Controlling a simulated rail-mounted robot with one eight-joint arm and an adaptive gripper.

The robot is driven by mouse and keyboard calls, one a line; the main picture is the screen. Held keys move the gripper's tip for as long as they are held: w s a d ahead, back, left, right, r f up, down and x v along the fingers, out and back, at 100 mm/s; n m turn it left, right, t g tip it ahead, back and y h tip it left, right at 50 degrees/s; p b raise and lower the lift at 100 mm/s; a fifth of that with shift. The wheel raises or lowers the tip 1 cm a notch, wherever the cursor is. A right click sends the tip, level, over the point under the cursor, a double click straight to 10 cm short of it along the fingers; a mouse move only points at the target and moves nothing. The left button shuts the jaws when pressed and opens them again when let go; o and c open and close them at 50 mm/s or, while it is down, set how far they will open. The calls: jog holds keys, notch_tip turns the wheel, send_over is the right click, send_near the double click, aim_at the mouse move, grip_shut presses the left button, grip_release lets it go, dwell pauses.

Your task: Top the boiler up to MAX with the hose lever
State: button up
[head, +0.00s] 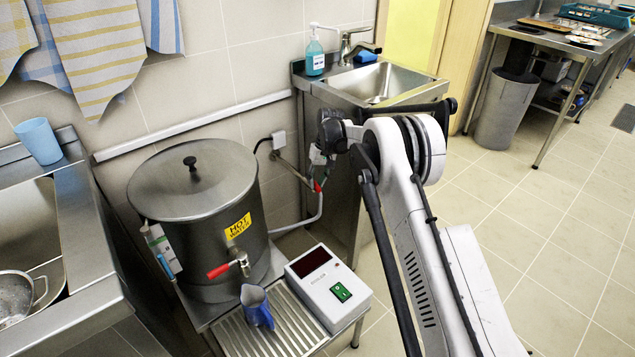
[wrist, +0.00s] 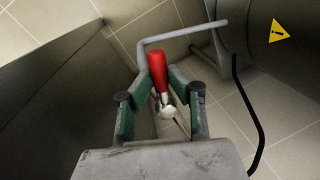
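The steel boiler (head: 212,225) stands on a low stand at left centre in the head view, lid on. A gauge strip (head: 160,248) shows on its left side; its level is too small to read. The red hose lever (wrist: 158,72) is between my fingers in the wrist view; in the head view a red piece (head: 317,187) shows on the pale hose below my gripper. In the head view my gripper (head: 325,148) is right of the boiler, partly hidden.
A red-handled tap (head: 222,270) is on the boiler's front, above a blue jug (head: 256,306) on the drip grating. A white control box (head: 328,288) with a dark display and green switch stands beside it. A sink unit (head: 375,82) is behind my arm. Open floor lies right.

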jog(key=o, duration=0.4)
jog(key=r, duration=0.4)
jog(key=d+r, duration=0.1)
jog(key=r, duration=0.3)
jog(key=w+d+r, duration=0.1)
jog(key=r, duration=0.2)
jog(key=shift+d+r, duration=0.1)
jog(key=shift+r, duration=0.3)
